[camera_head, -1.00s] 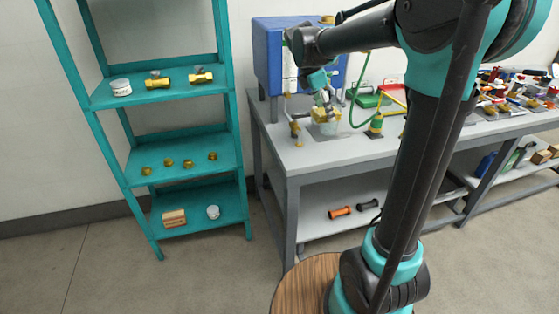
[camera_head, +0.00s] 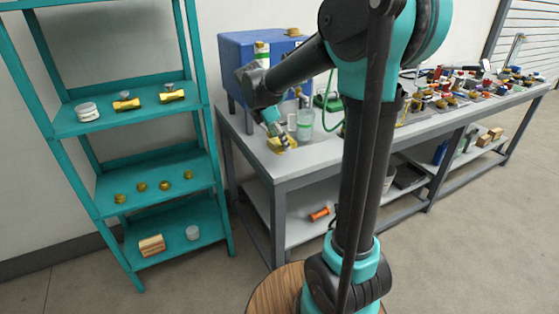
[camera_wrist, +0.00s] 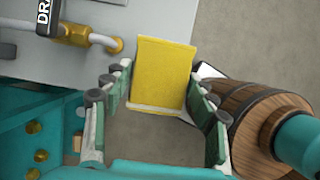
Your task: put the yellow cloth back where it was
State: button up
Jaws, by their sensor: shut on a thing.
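The yellow cloth (camera_head: 283,145) is at the left end of the grey workbench, near its front edge. My gripper (camera_head: 281,138) is shut on it from above. In the wrist view the cloth (camera_wrist: 163,70) hangs flat as a yellow square with a pale lower edge, between the fingers of my gripper (camera_wrist: 158,105). There it overlaps both the bench top and the floor beyond the edge. Whether it touches the bench top cannot be told.
A clear bottle (camera_head: 305,122) stands just right of the cloth. A blue box (camera_head: 240,52) is behind. The teal shelf (camera_head: 150,165) with brass fittings stands left. A brass drain fitting (camera_wrist: 103,41) is on the bench. Floor in front of the bench (camera_head: 440,250) is free.

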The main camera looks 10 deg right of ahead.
aim_at(283, 166)
notch_tip(283, 166, down, 8)
jog(key=shift+f, duration=0.1)
dwell(0.4)
jog(key=shift+f, duration=0.1)
jog(key=o, duration=1.2)
